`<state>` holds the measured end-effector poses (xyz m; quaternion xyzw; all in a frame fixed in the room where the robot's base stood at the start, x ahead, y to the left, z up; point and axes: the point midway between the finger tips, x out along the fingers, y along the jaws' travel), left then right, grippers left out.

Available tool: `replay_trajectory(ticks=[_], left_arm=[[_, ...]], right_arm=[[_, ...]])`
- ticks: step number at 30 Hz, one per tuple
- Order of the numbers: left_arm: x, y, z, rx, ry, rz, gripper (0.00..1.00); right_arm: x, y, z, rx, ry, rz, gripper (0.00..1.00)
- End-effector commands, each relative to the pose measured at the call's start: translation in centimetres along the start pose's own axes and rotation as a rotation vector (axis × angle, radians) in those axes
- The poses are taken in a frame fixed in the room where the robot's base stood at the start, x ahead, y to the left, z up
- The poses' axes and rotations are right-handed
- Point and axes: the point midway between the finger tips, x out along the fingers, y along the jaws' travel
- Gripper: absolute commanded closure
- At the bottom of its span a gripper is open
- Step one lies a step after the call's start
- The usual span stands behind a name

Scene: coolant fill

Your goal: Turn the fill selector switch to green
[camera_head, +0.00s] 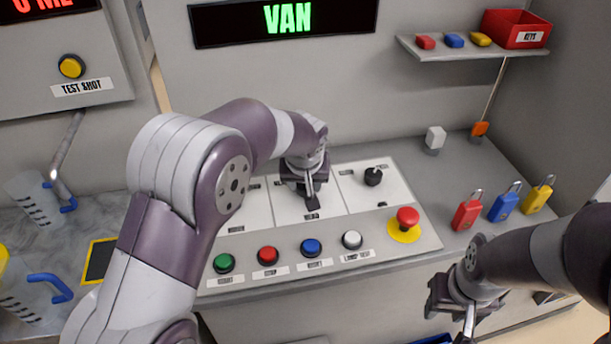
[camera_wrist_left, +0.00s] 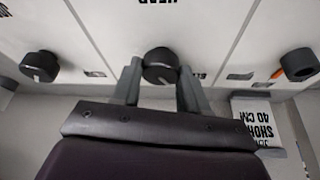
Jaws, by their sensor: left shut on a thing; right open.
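The panel (camera_head: 345,205) carries black rotary knobs on white plates. My left gripper (camera_head: 311,198) reaches down over the middle plate. In the left wrist view its two fingers (camera_wrist_left: 160,82) are shut on the middle black knob (camera_wrist_left: 160,58), one on each side. In the head view that knob is hidden by the gripper. One knob stands free at the right of the panel (camera_head: 373,177). Another knob with an orange mark is at the right of the wrist view (camera_wrist_left: 298,65). The knob labels are too small to read. My right gripper (camera_head: 452,305) is open and empty at the lower right.
A front row holds green (camera_head: 224,263), red, blue and white buttons, with a red emergency button (camera_head: 407,218) on yellow. Padlocks (camera_head: 503,206) stand to the right. A display (camera_head: 285,20) reads "VAN". Jugs (camera_head: 35,197) stand at left.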

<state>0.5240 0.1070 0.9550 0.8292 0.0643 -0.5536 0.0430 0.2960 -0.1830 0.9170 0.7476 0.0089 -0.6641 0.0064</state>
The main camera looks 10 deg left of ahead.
Motion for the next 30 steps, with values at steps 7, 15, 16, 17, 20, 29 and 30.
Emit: replay_trajectory(ticks=[7, 15, 16, 17, 20, 29, 30], left_arm=[[-0.5, -0.2, -0.2, 0.206, -0.002, 0.087, 0.87], [0.1, -0.3, -0.1, 0.44, 0.001, 0.186, 0.87], [0.2, -0.4, -0.1, 0.467, 0.002, 0.197, 0.87], [0.3, -0.4, -0.1, 0.493, 0.002, 0.208, 0.87], [0.5, -0.4, -0.1, 0.582, 0.003, 0.244, 0.87], [0.5, -0.5, -0.1, 0.845, 0.002, 0.352, 0.87], [0.5, -0.5, -0.2, 0.878, 0.001, 0.366, 0.87]], right_arm=[[-2.8, 0.0, -0.3, 0.0, 0.0, 0.0, 0.57], [-2.9, 0.0, -0.3, 0.0, 0.0, 0.0, 0.57], [-2.7, 0.0, -0.3, 0.0, 0.0, 0.0, 0.57], [-2.4, 0.0, -0.3, 0.0, 0.0, 0.0, 0.57], [-1.5, 0.0, -0.2, 0.0, 0.0, 0.0, 0.57], [1.2, 0.0, 0.1, 0.0, 0.0, 0.0, 0.57], [1.4, 0.0, 0.2, 0.0, 0.0, 0.0, 0.57]])
